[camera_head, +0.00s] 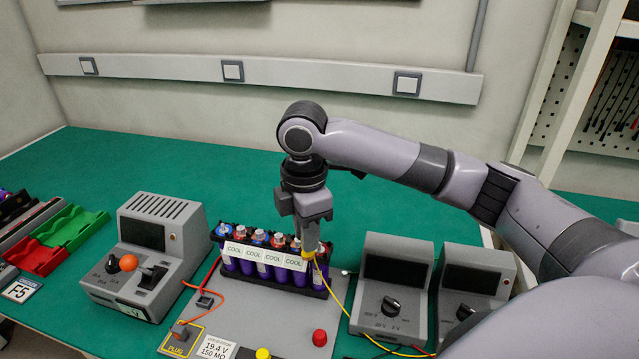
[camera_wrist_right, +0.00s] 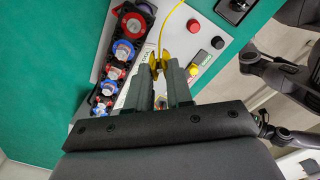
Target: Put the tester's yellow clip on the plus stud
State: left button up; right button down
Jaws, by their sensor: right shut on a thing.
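My right gripper (camera_head: 312,238) is shut on the tester's yellow clip (camera_head: 309,254), just above the right end of the battery pack (camera_head: 231,264). The pack is a dark tray of several purple cells with red and blue-white tops and "COOL" labels. In the right wrist view the clip (camera_wrist_right: 163,58) is between the fingertips (camera_wrist_right: 162,72), beside the row of cells, with a red cell top (camera_wrist_right: 132,25) nearby. Its yellow wire runs toward the grey testers (camera_head: 391,283). I cannot tell which point is the plus stud, or whether the clip touches anything. My left gripper is not in view.
A grey panel in front carries a red knob (camera_head: 320,338), a yellow knob (camera_head: 263,353) and a 19.4 V label. A grey device (camera_head: 147,255) with an orange knob stands left. Red (camera_head: 38,257) and green trays lie farther left. The green table behind the pack is clear.

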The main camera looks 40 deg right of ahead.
jog(key=n, duration=0.1)
jog(key=d+r+n, duration=0.1)
jog(key=n, duration=0.1)
jog(key=shift+w+r+p, duration=0.2)
jog(key=shift+w+p, duration=0.15)
jog(key=w+d+r+n+p, duration=0.2)
jog(key=d+r+n, duration=0.15)
jog(key=n, duration=0.95)
jog(key=shift+s+f, duration=0.1)
jog(key=shift+f, duration=2.1)
jog(key=shift+f, duration=0.15)
jog(key=shift+a+f, duration=0.1)
jog(key=shift+f, duration=1.4)
jog(key=shift+f, duration=0.25)
